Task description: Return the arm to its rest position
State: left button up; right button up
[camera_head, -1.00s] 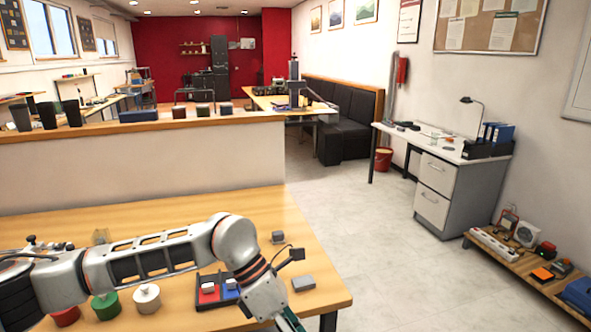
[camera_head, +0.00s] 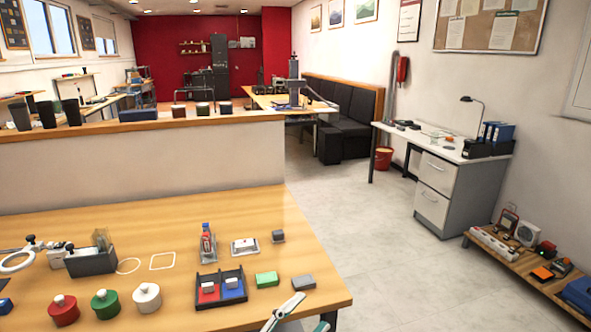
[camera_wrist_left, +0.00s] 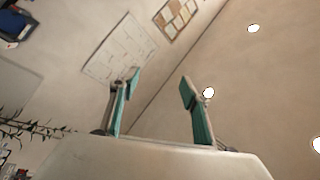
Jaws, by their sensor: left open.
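My left gripper (camera_head: 312,310) shows at the bottom edge of the head view, by the table's front right corner. Only its pale and green fingers are seen there; the rest of the arm is out of view. In the left wrist view the two green-padded fingers (camera_wrist_left: 160,82) stand wide apart with nothing between them, facing wall and ceiling. The wooden table (camera_head: 200,302) lies to the left of the gripper. My right gripper is not in view.
A divided black tray (camera_head: 221,302) holds red and blue pieces. A green block (camera_head: 266,279) and grey block (camera_head: 303,282) lie beside it. Red (camera_head: 64,312), green (camera_head: 105,305) and white (camera_head: 146,298) lidded pots stand at left.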

pick_arm(q)
jog(key=s+a+f+n+y, duration=0.3)
jog(key=a+f+n+y, duration=0.7)
jog(key=f, duration=0.5)
jog(key=s+a+f+n+g+y, duration=0.2)
jog(key=s+a+f+n+g, duration=0.2)
jog(key=s+a+f, duration=0.8)
notch_tip(320, 180, down, 3)
jog(key=shift+r+n+y, duration=0.1)
jog(key=shift+n+y, duration=0.2)
jog(key=shift+n, duration=0.2)
